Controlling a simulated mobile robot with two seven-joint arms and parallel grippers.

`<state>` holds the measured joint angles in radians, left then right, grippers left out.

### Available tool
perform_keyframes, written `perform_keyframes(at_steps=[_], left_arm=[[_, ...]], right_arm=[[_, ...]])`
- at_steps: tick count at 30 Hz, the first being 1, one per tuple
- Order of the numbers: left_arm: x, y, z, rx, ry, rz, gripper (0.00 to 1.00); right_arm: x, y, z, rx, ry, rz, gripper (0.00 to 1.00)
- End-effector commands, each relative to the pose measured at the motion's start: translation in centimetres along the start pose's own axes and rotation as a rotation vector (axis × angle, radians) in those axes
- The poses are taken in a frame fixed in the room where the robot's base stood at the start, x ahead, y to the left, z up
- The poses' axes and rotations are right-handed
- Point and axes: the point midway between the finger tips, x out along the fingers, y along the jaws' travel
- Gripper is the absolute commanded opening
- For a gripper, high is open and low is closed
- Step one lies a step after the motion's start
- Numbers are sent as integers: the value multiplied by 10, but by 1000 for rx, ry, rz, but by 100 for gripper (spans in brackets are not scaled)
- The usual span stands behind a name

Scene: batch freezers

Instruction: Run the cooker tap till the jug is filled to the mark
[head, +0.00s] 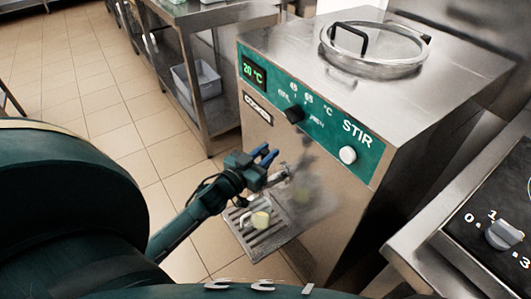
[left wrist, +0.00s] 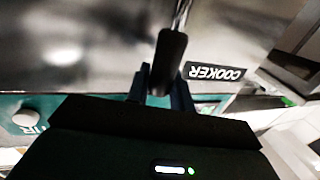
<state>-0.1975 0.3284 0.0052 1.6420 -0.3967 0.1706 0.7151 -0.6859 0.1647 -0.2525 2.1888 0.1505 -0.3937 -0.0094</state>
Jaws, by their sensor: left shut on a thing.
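The cooker (head: 330,165) is a steel cabinet with a green control panel. Its tap (head: 283,177) sticks out low on the front, partly hidden by my left gripper (head: 268,157). In the left wrist view, a black tap handle (left wrist: 168,62) on a thin metal stem sits between the blue fingers of my left gripper (left wrist: 163,90), which is shut on it. A small pale jug (head: 260,219) with yellowish contents stands on the slotted drip tray (head: 262,247) below. Its mark and exact level are too small to read. My right gripper is out of view.
The panel display (head: 253,74) reads 20 °C, beside a black dial (head: 295,114) and a white STIR knob (head: 348,155). A round lid (head: 375,48) sits on top. A steel table (head: 205,15) stands behind, and another appliance (head: 480,225) at right.

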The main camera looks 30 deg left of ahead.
Motion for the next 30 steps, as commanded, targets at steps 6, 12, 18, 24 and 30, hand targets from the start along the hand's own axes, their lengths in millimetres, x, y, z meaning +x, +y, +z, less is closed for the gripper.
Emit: perform_keyframes(at_steps=[6,12,18,24,30], left_arm=[[0,0,0,0,0,1,0],[-4,0,5,-13,30,1,0],[-19,-4,10,-49,167,0,0],[-29,-7,6,-69,251,0,0],[-29,-8,4,-69,256,0,0]], right_arm=[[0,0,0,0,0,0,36],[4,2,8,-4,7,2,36],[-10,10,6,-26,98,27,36],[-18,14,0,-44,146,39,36],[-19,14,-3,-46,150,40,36]])
